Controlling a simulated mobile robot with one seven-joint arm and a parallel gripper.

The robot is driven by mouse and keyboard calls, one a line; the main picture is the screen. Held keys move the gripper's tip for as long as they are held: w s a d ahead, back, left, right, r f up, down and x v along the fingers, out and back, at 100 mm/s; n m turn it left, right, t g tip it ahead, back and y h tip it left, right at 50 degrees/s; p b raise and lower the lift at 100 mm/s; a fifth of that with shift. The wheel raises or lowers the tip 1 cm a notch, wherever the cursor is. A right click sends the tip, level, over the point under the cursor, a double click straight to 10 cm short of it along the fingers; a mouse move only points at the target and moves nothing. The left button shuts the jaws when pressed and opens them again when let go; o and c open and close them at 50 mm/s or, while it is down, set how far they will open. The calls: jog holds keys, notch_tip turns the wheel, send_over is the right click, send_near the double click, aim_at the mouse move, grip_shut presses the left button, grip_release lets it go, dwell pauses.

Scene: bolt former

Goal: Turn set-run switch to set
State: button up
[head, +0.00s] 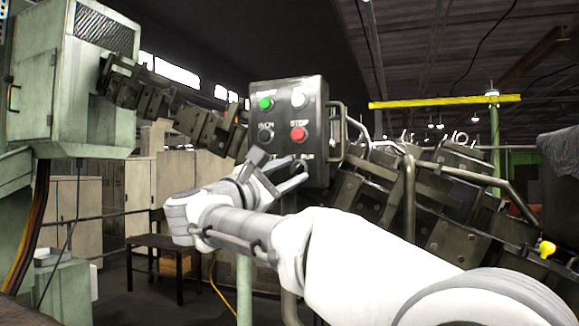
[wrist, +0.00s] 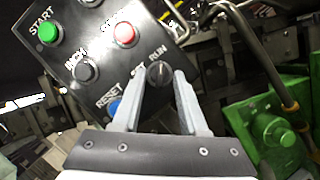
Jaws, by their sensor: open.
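The set-run switch (wrist: 159,74) is a small black knob at the lower corner of the dark control panel (wrist: 103,55), with the SET and RUN labels above it in the wrist view. Which label it points at is hard to tell. My gripper (wrist: 159,80) is open, with one finger on each side of the knob; whether either finger touches it is unclear. In the head view my gripper (head: 281,168) is at the lower part of the panel (head: 283,113) and hides the switch.
The panel also carries a green START button (wrist: 48,33), a black INCH button (wrist: 86,70), a red STOP button (wrist: 125,34) and a blue RESET button (wrist: 114,106), partly behind a finger. A bent metal handle (head: 340,128) is at the panel's right. Machinery (head: 440,200) fills the right side.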

grip_shut()
dwell(0.3)
